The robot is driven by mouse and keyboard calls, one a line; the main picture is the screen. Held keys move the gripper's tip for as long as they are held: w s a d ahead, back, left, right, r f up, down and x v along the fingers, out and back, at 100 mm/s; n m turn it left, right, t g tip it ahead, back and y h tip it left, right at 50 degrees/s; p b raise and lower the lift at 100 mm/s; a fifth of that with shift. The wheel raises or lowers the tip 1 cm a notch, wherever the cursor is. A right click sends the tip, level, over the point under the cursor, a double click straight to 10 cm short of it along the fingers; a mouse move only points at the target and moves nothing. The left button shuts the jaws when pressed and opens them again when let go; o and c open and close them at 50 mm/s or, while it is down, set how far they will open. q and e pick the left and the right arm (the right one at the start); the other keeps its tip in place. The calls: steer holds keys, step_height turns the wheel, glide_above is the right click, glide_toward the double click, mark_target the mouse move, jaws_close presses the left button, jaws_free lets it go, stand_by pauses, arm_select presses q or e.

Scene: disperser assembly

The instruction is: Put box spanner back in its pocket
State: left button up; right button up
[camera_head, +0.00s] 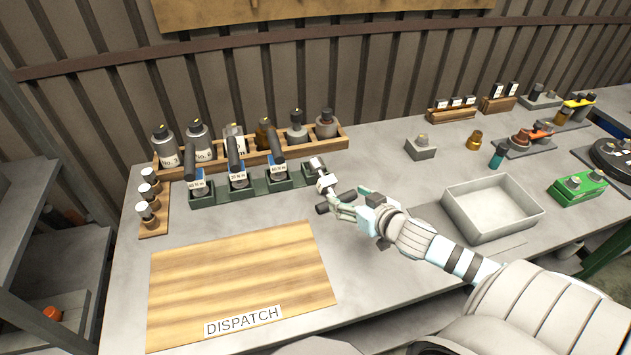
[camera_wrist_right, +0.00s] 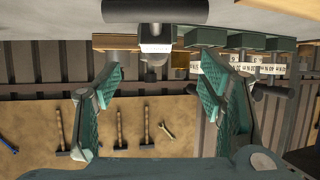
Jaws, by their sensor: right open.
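A tool with a silver head, a white-labelled middle and a dark end, which I take to be the box spanner (camera_head: 326,183), is at the right end of the green pocket rack (camera_head: 225,193). I cannot tell whether it touches the rack. In the right wrist view the same tool (camera_wrist_right: 155,46) shows at the top, with a dark cylinder above its white label. My right gripper (camera_head: 345,200) is open beside it. In the right wrist view its green-padded fingers (camera_wrist_right: 160,85) stand apart with nothing clamped between them. My left gripper is not in view.
Several dark-handled labelled tools (camera_head: 234,155) stand in the other pockets. A wooden rack of bottles (camera_head: 342,138) is behind. The wooden DISPATCH board (camera_head: 240,275) lies bare in front. A grey tray (camera_head: 535,222) stands to the right. Behind, the table meets a ribbed wall.

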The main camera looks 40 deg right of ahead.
mark_target(328, 181)
steer(key=b+x, duration=0.3)
steer(key=x, duration=0.3)
steer(key=shift+w+d+r+b, duration=0.1)
steer(key=shift+w+r+b, duration=0.1)
steer(key=shift+b, duration=0.1)
steer(key=b+x, duration=0.2)
steer(key=x, duration=0.5)
steer(key=shift+d, duration=0.15)
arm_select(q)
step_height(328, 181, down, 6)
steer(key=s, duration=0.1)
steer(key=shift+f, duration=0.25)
arm_select(e)
steer(key=shift+r, duration=0.15)
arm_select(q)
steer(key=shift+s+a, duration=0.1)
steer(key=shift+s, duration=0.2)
arm_select(e)
jaws_close()
